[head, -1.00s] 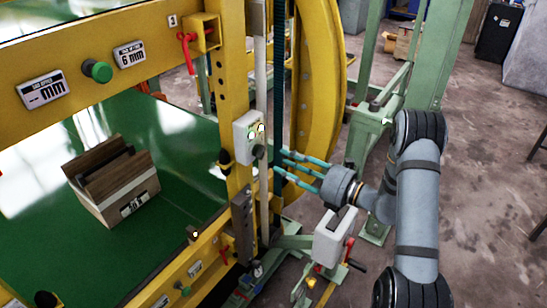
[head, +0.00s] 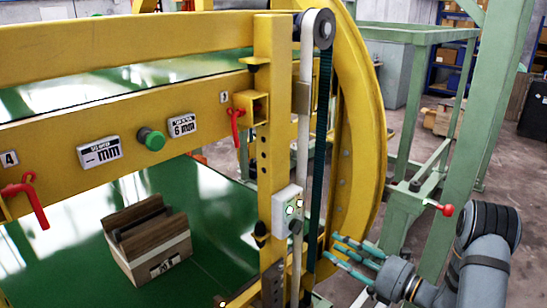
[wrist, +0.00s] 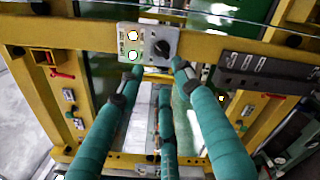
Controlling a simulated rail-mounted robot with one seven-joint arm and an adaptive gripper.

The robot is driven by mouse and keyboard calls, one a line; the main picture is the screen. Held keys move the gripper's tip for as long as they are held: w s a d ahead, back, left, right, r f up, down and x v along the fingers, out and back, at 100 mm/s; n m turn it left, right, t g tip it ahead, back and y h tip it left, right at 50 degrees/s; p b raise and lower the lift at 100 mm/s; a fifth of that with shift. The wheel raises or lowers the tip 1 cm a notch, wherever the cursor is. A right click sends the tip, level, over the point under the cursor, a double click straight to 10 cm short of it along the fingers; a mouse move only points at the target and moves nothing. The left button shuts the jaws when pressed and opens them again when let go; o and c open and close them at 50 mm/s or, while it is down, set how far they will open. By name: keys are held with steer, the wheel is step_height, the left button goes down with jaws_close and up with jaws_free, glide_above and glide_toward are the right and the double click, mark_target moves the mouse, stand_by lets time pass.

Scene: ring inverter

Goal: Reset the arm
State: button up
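My gripper (head: 342,250) is at the lower right of the head view, with its teal fingers pointing left toward the yellow frame (head: 272,140). In the wrist view my gripper (wrist: 158,74) has its fingers spread apart with nothing held between them. A pale control box (head: 287,210) with lit buttons is fixed to the frame's upright, to the left of the fingertips. In the wrist view the control box (wrist: 148,44), with a dark knob, lies just beyond the fingertips. I cannot tell whether they touch it.
A wooden block (head: 150,242) rests on the green bed (head: 225,215) inside the frame. A large yellow ring (head: 362,120) stands behind the upright. Green steel posts (head: 462,170) stand at the right. Red handles (head: 237,125) stick out from the frame.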

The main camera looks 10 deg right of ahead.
mark_target(300, 228)
steer(key=x, duration=1.1)
steer(key=shift+w+a, duration=0.3)
steer(key=shift+s+d+n, duration=0.1)
steer(key=shift+n, duration=0.3)
